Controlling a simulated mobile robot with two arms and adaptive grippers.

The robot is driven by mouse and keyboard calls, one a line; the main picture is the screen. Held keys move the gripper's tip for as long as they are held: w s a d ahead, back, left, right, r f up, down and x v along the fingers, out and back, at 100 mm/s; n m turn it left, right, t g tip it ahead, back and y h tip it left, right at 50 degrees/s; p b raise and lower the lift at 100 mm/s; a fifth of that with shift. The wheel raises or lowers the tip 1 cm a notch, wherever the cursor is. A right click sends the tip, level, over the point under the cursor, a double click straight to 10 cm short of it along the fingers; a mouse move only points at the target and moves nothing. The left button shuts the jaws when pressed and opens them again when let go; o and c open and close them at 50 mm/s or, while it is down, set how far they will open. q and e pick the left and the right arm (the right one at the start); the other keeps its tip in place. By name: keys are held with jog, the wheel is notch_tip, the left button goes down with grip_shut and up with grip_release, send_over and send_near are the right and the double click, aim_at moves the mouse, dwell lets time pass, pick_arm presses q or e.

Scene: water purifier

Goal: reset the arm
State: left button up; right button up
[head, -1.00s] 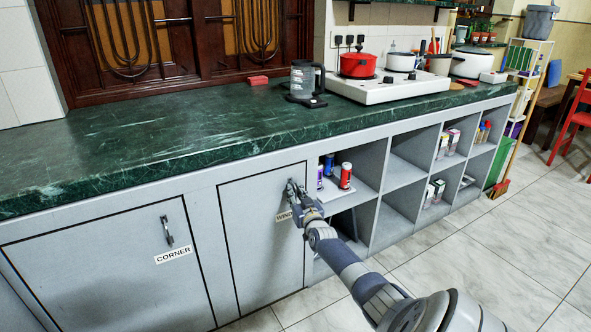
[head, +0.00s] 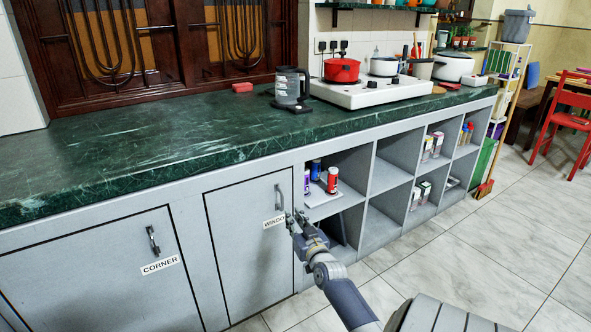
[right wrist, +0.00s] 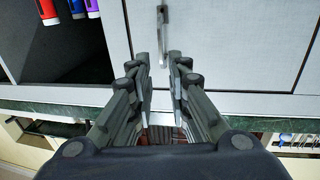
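My right gripper (head: 296,219) is in front of the right edge of the grey cabinet door labelled WINDOW (head: 240,262), a little below and right of its metal handle (head: 279,197). In the right wrist view, the two fingers (right wrist: 159,58) are apart with nothing between them. The handle (right wrist: 163,35) shows beyond the fingertips, apart from them. The door looks closed. My left gripper is not in view.
Open shelves (head: 385,176) right of the door hold red (head: 332,180) and blue cans. The green counter (head: 150,150) above carries a kettle (head: 290,88) and a white stove (head: 365,95). The tiled floor (head: 480,260) at the right is clear.

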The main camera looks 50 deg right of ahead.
jog(key=shift+s+a, duration=0.15)
jog(key=shift+s, duration=0.15)
dwell(0.4)
